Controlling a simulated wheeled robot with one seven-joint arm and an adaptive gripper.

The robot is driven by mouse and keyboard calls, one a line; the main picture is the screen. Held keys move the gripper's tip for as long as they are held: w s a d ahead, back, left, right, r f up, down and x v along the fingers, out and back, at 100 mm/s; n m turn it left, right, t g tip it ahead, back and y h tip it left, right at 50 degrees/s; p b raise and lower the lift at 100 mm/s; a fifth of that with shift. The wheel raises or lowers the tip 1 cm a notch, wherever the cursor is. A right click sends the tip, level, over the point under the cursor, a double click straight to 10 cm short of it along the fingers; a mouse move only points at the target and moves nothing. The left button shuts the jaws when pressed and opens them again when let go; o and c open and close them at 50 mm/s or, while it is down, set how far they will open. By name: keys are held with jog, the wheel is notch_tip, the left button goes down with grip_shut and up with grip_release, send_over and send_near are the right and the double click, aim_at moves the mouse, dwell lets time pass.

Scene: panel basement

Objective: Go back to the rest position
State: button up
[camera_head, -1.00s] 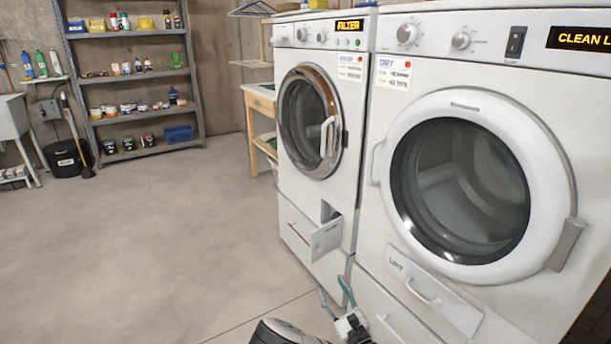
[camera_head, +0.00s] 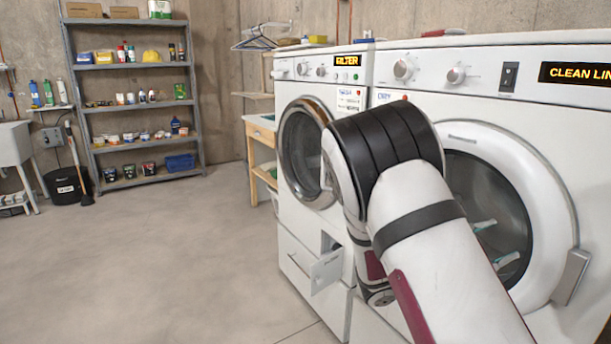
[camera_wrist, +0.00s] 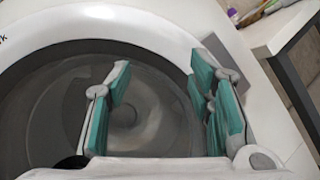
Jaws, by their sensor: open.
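My gripper (camera_wrist: 163,82) shows in the wrist view with its teal-padded fingers spread wide and nothing between them. Behind the fingers is a white-rimmed round machine door (camera_wrist: 110,22) with dark glass.
The right machine's display (camera_head: 577,73) reads "CLEAN LIN". A wooden table (camera_head: 260,135) stands beyond the left machine. A metal shelf (camera_head: 128,65) with bottles and tins, a black bucket (camera_head: 65,186) and a sink (camera_head: 14,150) stand at the back left. The floor (camera_head: 150,260) is open.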

jog(key=s+r+m+g+y, duration=0.2)
jog(key=s+m+g+y, duration=0.75)
jog(key=s, duration=1.15)
jog(key=s+a+m+t+y, duration=0.1)
jog(key=s+a+t+y, duration=0.8)
jog(key=s+a+y, duration=0.6)
notch_tip(320, 180, up, 18)
jog(key=w+a+t+h+p, duration=0.2)
jog(key=t+p, duration=0.1)
jog(key=p, duration=1.4)
jog(key=shift+r+h+p, duration=0.25)
jog(key=shift+h+p, duration=0.1)
jog(key=shift+p, duration=0.05)
